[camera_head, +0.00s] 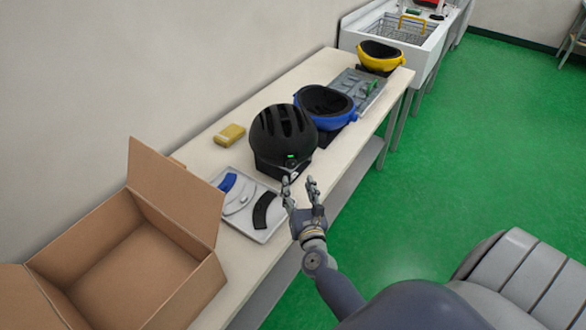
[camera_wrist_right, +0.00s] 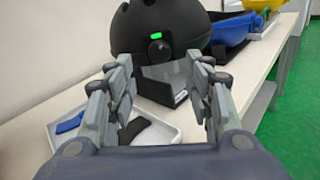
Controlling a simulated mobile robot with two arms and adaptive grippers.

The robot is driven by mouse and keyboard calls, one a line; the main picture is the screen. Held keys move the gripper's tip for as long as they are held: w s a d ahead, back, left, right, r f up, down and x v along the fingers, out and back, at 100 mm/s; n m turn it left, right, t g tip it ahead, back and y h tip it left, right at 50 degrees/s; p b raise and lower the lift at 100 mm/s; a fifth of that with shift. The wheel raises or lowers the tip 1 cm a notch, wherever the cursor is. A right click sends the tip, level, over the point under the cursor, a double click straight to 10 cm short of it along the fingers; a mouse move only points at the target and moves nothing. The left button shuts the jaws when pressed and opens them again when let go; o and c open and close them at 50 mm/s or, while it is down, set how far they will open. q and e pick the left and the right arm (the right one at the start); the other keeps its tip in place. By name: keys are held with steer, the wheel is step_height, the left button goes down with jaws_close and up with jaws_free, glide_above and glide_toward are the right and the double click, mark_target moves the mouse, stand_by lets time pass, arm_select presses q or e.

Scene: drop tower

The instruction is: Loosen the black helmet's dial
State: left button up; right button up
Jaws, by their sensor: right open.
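The black helmet (camera_head: 283,132) sits on a black stand on the long bench. It also shows at the top of the right wrist view (camera_wrist_right: 165,22). Its dial (camera_wrist_right: 158,50) is a small round black knob at the helmet's lower edge, just below a lit green strip (camera_wrist_right: 155,35). My right gripper (camera_head: 300,182) is open and empty in front of the helmet, near the bench's front edge. In the right wrist view the dial lies ahead, between and above the fingertips, apart from them. My left gripper is not in view.
A tray (camera_head: 262,234) with blue, white and black pieces lies left of the helmet. An open cardboard box (camera_head: 190,285) stands at the near left. A yellow block (camera_head: 230,135), a blue helmet (camera_head: 326,104) and a yellow helmet (camera_head: 381,56) are farther along the bench.

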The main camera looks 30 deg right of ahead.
mark_target(292, 167)
steer(key=p+x, duration=0.1)
steer(key=x, duration=0.6)
steer(key=shift+w, duration=0.1)
steer(key=shift+c, duration=0.6)
steer(key=c, duration=1)
